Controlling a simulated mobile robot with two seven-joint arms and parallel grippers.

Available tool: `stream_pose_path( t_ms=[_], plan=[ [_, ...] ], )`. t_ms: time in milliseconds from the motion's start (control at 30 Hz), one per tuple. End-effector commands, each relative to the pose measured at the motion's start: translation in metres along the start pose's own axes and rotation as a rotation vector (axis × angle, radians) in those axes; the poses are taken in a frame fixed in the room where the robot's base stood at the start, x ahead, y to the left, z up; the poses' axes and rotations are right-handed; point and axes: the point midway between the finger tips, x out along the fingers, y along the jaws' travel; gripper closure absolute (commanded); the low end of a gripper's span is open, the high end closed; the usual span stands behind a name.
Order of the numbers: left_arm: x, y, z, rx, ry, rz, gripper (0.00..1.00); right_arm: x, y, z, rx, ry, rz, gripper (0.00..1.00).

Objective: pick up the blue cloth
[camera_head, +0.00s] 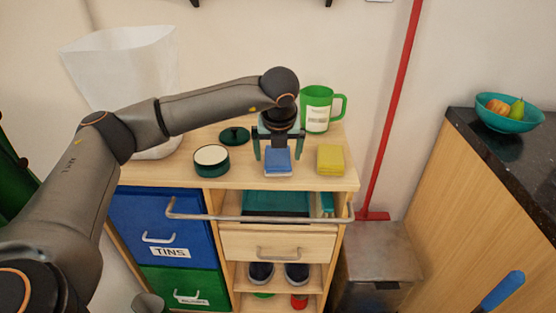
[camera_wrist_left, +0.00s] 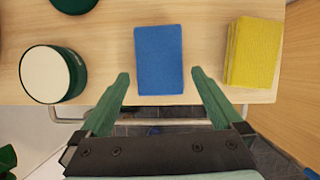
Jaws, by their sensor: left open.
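The blue cloth (camera_head: 278,161) lies folded flat on the wooden cabinet top, near its front edge. It also shows in the left wrist view (camera_wrist_left: 159,60), between and beyond the two green fingertips. My left gripper (camera_head: 277,155) is open and empty, above the cloth, with one finger to each side of it in the head view. In the left wrist view the left gripper (camera_wrist_left: 160,85) has the cloth centred in its gap. I cannot tell from the pictures how high the fingertips are above the top. My right gripper is not in view.
A yellow cloth stack (camera_head: 330,159) lies just right of the blue cloth. A round green tin (camera_head: 211,160), its lid (camera_head: 234,136) and a green mug (camera_head: 317,108) stand on the cabinet top (camera_head: 180,176). A metal rail (camera_head: 235,218) runs along the front.

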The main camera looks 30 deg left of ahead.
Motion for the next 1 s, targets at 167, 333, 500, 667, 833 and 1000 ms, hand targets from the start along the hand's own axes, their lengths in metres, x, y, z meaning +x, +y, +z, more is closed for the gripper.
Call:
stream_pose_path(
  t_ms=[167, 333, 500, 667, 833, 1000],
  plan=[
    [0.021, -0.001, -0.001, 0.001, 0.002, 0.0, 0.0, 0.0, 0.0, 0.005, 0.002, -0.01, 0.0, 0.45],
    [0.023, -0.001, 0.0, 0.002, 0.0, -0.001, 0.0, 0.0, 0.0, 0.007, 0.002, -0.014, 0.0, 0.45],
    [0.023, -0.001, 0.0, 0.001, 0.001, -0.002, 0.09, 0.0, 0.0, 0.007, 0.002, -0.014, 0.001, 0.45],
    [0.022, -0.001, 0.0, 0.001, 0.0, -0.002, 0.27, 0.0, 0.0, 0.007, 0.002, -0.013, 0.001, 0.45],
    [0.022, -0.001, 0.0, 0.001, 0.0, -0.002, 0.46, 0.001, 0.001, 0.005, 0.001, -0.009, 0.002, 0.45],
    [0.022, -0.001, 0.0, 0.001, 0.0, -0.002, 0.65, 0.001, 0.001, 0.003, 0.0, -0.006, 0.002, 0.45]
  ],
)
